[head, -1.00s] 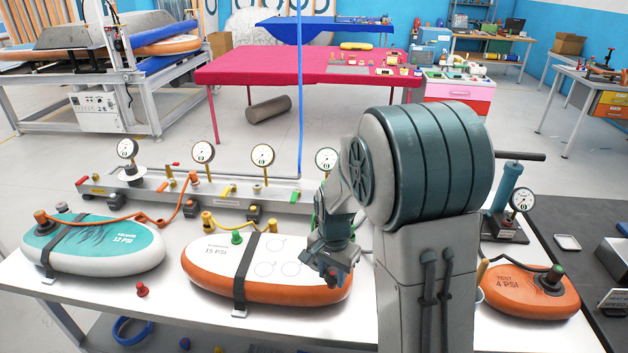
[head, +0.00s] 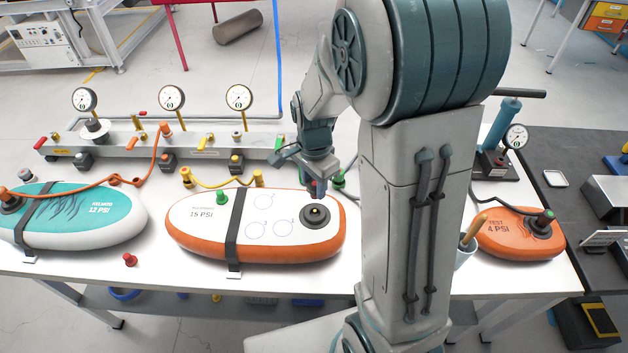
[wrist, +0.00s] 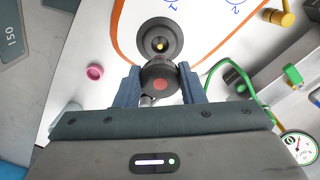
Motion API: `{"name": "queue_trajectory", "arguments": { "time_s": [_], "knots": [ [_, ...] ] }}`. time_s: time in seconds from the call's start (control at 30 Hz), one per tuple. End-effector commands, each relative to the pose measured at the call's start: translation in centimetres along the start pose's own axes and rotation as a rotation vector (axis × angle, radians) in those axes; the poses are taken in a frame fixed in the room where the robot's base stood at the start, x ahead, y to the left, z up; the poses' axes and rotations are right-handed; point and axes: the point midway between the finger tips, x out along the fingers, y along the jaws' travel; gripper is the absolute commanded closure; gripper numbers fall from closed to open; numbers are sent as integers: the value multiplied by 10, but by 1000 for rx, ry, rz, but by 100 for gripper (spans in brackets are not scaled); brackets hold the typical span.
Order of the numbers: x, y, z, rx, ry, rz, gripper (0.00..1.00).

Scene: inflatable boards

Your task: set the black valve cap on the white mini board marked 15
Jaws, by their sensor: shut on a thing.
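The white mini board marked 15 PSI (head: 240,220), with an orange side and a black strap, lies on the white bench. Its black round valve (head: 315,216) shows at its right end, uncovered, and also in the wrist view (wrist: 158,42). My gripper (head: 316,190) is just behind and above that valve. In the wrist view my gripper (wrist: 160,84) is shut on a black round cap (wrist: 160,72) with a red dot on top. The cap is held between the two blue fingers, beside the valve in the picture; its height above the board cannot be told.
A teal 12 PSI board (head: 85,215) lies left and an orange 4 PSI board (head: 515,236) right. A red plug (head: 130,260) sits on the bench. A gauge manifold (head: 120,143) runs behind. A cup (head: 465,252) stands right of my arm.

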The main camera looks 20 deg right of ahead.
Motion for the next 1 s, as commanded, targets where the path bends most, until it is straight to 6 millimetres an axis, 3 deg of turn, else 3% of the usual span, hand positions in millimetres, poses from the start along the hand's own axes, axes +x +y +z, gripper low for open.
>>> {"name": "queue_trajectory", "arguments": {
  "time_s": [0.6, 1.0],
  "knots": [
    [52, 0, 0, 1, 0, 0, 86],
    [57, 0, 0, 1, 0, 0, 86]
  ]
}}
